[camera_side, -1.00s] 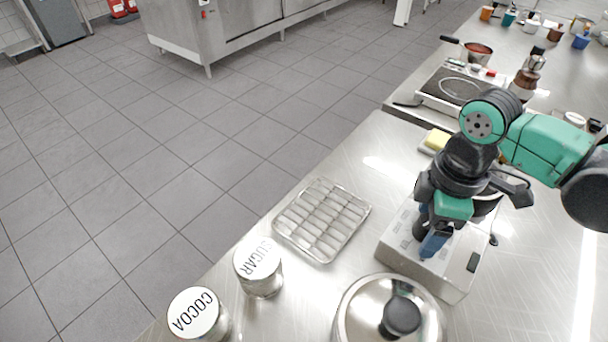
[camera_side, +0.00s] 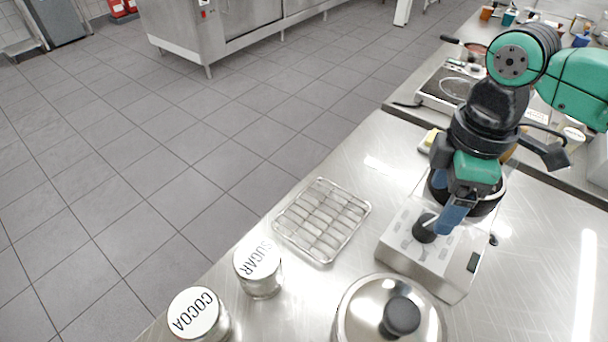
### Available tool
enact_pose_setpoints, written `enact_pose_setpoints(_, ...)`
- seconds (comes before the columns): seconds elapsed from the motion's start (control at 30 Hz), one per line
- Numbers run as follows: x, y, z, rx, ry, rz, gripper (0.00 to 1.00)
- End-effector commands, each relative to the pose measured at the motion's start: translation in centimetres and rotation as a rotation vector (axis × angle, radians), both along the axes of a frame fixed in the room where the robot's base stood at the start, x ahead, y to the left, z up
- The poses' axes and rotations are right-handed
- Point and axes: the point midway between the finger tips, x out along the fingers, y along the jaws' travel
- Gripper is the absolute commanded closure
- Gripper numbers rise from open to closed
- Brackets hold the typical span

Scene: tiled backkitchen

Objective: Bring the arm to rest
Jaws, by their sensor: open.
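My gripper (camera_side: 440,226) is open, with blue-tipped fingers pointing down over the silver box-shaped appliance (camera_side: 405,263) on the steel counter. A round black knob or handle shows close beside the fingertips; I cannot tell whether they touch it. A dark round pan or bowl (camera_side: 491,203) stands on the appliance, partly hidden behind my gripper. My arm reaches in from the upper right.
A pot lid with a black knob (camera_side: 362,312) is at the front. A wire-framed tray (camera_side: 300,253) lies left of the appliance. Jars marked SUGAR (camera_side: 259,268) and COCOA (camera_side: 197,314) stand at front left. A hot plate (camera_side: 437,100) is behind.

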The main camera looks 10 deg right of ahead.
Motion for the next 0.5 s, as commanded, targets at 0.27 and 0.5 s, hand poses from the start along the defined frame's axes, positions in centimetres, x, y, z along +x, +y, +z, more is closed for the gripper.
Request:
enact_pose_setpoints(0.27,0.1,-0.5,0.2,0.009,-0.015,-0.037,0.24)
enact_pose_setpoints(0.5,0.9,-6.5,1.9,0.131,-0.214,-0.484,0.24)
